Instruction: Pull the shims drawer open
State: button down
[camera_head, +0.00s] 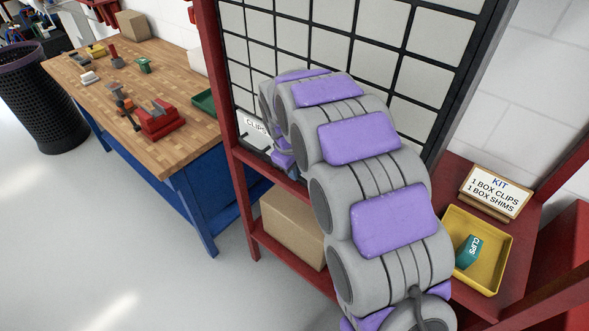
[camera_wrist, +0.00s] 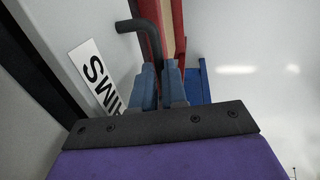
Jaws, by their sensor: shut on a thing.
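In the wrist view a white label (camera_wrist: 97,78) reading SHIMS, turned nearly upside down and partly cut off by my gripper, sits on the pale grey drawer front (camera_wrist: 95,20). A black bar handle (camera_wrist: 147,30) sticks out from that front. My gripper (camera_wrist: 161,72) has its two blue-grey fingers closed on the handle's near end. The exact contact is partly hidden between the fingers. I cannot tell whether the drawer is out from the cabinet (camera_head: 405,72).
A CLIPS label (camera_head: 254,125) shows left of my arm. A cardboard box (camera_head: 290,222) stands on the lower shelf. A yellow tray (camera_head: 491,283) at right holds a teal CLIPS box (camera_head: 468,251), beside a KIT sign (camera_head: 495,190). A wooden workbench (camera_head: 178,75) is at left; floor before it is clear.

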jog(key=shift+w+d, duration=0.1)
jog(key=shift+d, duration=0.2)
jog(key=s+a+p, duration=0.2)
jog(key=s+a, duration=0.9)
jog(key=s, duration=0.4)
jog(key=shift+s+a+f, duration=0.15)
jog(key=shift+a+f, duration=0.05)
jog(key=shift+f, duration=0.05)
jog(key=c, duration=1.6)
grip_release()
jog(key=o, duration=0.4)
jog(key=shift+d+r, duration=0.25)
jog(key=shift+d, duration=0.15)
jog(key=shift+o, duration=0.2)
notch_tip(320, 180, up, 17)
jog(key=s+a+p, duration=0.2)
jog(key=shift+a, duration=0.25)
jog(key=shift+a, duration=0.2)
